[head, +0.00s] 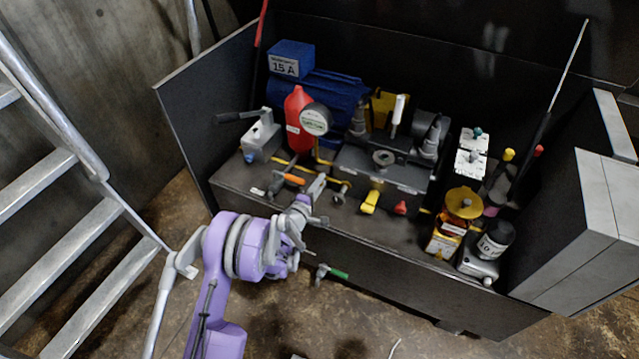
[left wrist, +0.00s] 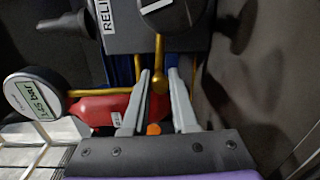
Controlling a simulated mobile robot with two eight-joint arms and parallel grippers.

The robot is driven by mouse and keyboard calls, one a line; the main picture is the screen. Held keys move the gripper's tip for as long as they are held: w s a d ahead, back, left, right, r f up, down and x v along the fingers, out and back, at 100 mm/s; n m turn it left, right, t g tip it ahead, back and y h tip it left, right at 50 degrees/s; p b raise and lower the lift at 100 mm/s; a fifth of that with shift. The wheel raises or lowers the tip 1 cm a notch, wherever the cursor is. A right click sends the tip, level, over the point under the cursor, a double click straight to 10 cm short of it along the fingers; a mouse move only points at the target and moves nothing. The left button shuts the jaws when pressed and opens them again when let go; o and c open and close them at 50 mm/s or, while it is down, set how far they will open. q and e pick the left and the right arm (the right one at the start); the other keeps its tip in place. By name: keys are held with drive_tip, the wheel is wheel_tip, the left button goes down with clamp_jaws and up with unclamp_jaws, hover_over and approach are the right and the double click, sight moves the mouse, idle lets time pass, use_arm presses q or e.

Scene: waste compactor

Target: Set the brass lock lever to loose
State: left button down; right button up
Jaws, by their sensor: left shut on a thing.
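My left gripper (head: 320,181) reaches in from the lower left to the front of the machine bench. In the left wrist view its two grey fingers (left wrist: 158,80) close around the end of a brass rod, which I take for the brass lock lever (left wrist: 158,52). The rod runs up from between the fingertips towards a dark grey block marked "RELI". An orange tip (left wrist: 153,129) shows between the fingers, lower down. In the head view my gripper hides the lever, so its setting cannot be read. My right gripper is not in view.
A gauge (head: 316,119) and a red bottle (head: 297,135) stand behind my gripper. An orange handle (head: 293,179) lies just left of it. A yellow handle (head: 370,201) and red knob (head: 400,208) are to the right. A green-handled tool (head: 338,274) is below the bench edge.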

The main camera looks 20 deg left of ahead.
use_arm(q)
drive_tip(key=c, duration=0.7)
unclamp_jaws()
drive_tip(key=s+a+p, duration=0.1)
drive_tip(key=s, duration=0.9)
drive_tip(key=shift+s+r+p, duration=0.35)
drive_tip(key=shift+s+r, duration=0.05)
